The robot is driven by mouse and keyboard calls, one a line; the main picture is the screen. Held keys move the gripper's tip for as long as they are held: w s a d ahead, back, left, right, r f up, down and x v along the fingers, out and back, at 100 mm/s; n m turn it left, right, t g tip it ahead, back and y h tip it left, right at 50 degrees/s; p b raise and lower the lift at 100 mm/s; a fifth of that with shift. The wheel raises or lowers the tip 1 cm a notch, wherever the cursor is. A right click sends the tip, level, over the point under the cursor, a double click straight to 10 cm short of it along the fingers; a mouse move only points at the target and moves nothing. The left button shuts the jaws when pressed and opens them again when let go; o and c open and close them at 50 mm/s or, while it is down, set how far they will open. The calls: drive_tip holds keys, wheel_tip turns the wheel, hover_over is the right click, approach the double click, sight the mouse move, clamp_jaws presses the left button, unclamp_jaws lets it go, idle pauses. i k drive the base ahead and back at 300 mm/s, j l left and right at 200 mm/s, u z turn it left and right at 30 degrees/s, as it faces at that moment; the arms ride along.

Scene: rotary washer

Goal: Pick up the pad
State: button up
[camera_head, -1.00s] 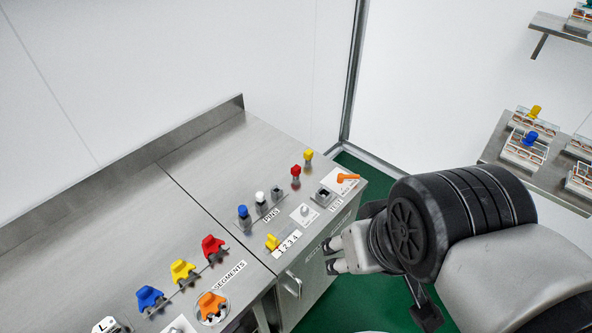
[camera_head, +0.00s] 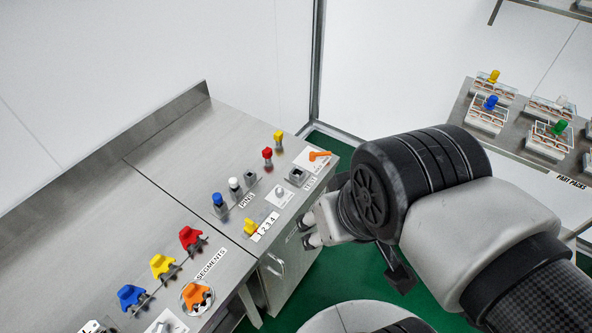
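I cannot make out anything that is clearly a pad in this view. My gripper (camera_head: 310,232) is in front of the steel bench's right end, near the cabinet front. Its two pale fingers are apart and I see nothing between them. The wrist and arm hide part of the floor and anything behind them.
The steel bench (camera_head: 150,207) holds coloured segments, including a red one (camera_head: 191,238), and pins, including a blue one (camera_head: 218,200). An orange handle (camera_head: 319,155) is at its right end. The shelf labelled part packs (camera_head: 540,165) holds several packs. Green floor (camera_head: 345,282) lies between.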

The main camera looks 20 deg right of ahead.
sight(268, 153)
drive_tip(key=i+l+u, duration=0.1)
drive_tip(key=i+l, duration=0.75)
drive_tip(key=i+j, duration=0.05)
drive_tip(key=i, duration=0.05)
